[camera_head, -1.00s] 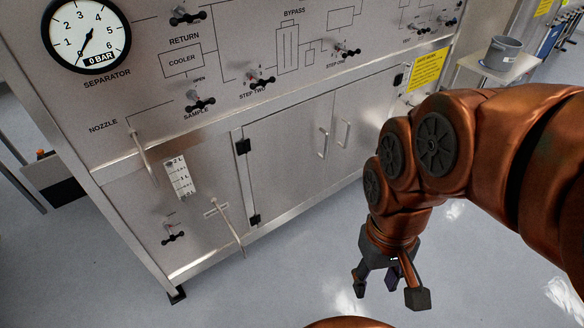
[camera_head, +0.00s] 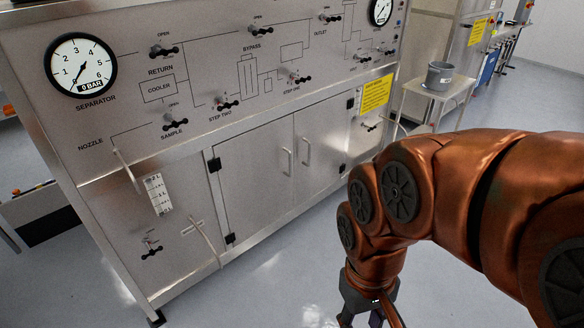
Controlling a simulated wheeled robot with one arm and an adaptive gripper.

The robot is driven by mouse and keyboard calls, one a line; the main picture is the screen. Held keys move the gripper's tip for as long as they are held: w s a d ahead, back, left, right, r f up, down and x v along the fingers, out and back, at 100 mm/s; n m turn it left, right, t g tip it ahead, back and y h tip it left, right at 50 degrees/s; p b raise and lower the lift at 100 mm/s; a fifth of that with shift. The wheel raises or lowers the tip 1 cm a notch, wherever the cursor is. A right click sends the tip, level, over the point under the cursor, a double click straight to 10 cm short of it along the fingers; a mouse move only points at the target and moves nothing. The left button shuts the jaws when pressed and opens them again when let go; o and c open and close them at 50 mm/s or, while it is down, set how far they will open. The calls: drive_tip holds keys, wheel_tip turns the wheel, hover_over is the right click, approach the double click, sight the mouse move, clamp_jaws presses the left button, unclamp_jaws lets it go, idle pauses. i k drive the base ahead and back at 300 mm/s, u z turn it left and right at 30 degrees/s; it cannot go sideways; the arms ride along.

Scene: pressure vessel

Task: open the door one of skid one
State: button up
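The skid is a grey metal cabinet with a sloped control panel (camera_head: 120,105). Below the panel are two closed doors side by side. The left door (camera_head: 250,180) has hinges on its left edge and a vertical handle (camera_head: 287,162) near its right edge. The right door (camera_head: 325,140) has its handle (camera_head: 306,151) near its left edge and hinges on its right. My gripper (camera_head: 372,322) is low in the picture, in front of the cabinet and apart from both doors. Its fingers are cut off by the bottom edge, so its opening is unclear.
My copper arm fills the right side. A small table (camera_head: 415,88) with a grey pot (camera_head: 439,76) stands beyond the cabinet's right end. A hose (camera_head: 207,244) hangs at the lower left of the cabinet front. The floor (camera_head: 270,290) before the doors is clear.

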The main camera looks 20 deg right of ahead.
sight(256, 177)
drive_tip(key=z, duration=0.05)
drive_tip(key=i, duration=1.15)
drive_tip(key=u, duration=0.5)
